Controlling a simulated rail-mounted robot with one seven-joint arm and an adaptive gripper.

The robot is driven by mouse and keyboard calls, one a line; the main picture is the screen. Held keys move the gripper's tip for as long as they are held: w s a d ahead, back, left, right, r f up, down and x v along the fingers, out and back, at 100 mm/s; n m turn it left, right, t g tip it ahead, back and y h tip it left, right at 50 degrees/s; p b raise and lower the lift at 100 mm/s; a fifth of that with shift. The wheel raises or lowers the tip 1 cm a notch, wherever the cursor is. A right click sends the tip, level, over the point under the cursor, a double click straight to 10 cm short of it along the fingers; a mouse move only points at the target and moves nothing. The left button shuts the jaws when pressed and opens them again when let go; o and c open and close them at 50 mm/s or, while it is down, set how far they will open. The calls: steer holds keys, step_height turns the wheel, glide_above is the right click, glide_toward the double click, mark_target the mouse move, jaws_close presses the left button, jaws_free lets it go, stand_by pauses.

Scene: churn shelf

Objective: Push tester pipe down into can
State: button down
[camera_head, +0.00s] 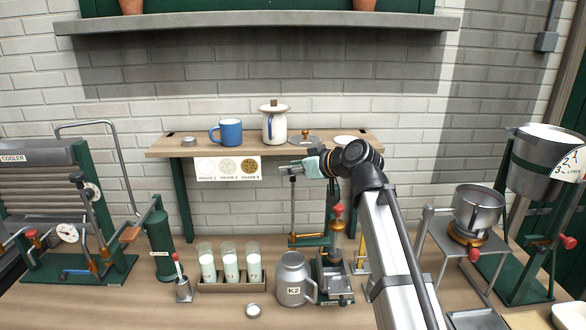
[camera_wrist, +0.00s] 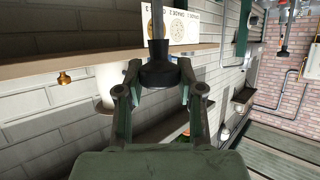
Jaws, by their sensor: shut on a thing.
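My gripper (camera_head: 290,171) is shut on the top of the tester pipe (camera_head: 292,208) at about shelf height. The pipe hangs upright below it in the head view. In the wrist view, the fingers of my gripper (camera_wrist: 158,74) close on both sides of a dark collar on the pipe, and its grey rod (camera_wrist: 157,26) runs to the top edge. The grey metal can (camera_head: 291,282), marked K2, stands on the bench below, in line with the pipe in the picture. The pipe's lower end appears above the can's mouth; the exact depth between them is unclear.
A rack (camera_head: 232,286) of several milk-filled glasses stands left of the can. A green stand with a red knob (camera_head: 338,209) is close on its right. A small lid (camera_head: 253,311) lies in front. The shelf (camera_head: 185,146) holds a blue mug (camera_head: 229,132) and a white pot (camera_head: 273,127).

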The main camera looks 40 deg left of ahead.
steer(key=b, duration=1.2)
glide_above(293, 241)
step_height(293, 241, down, 17)
steer(key=shift+w+a+r, duration=0.1)
steer(key=shift+w, duration=0.05)
steer(key=c, duration=0.7)
jaws_free()
steer(key=v, duration=1.2)
steer(key=shift+w, duration=0.1)
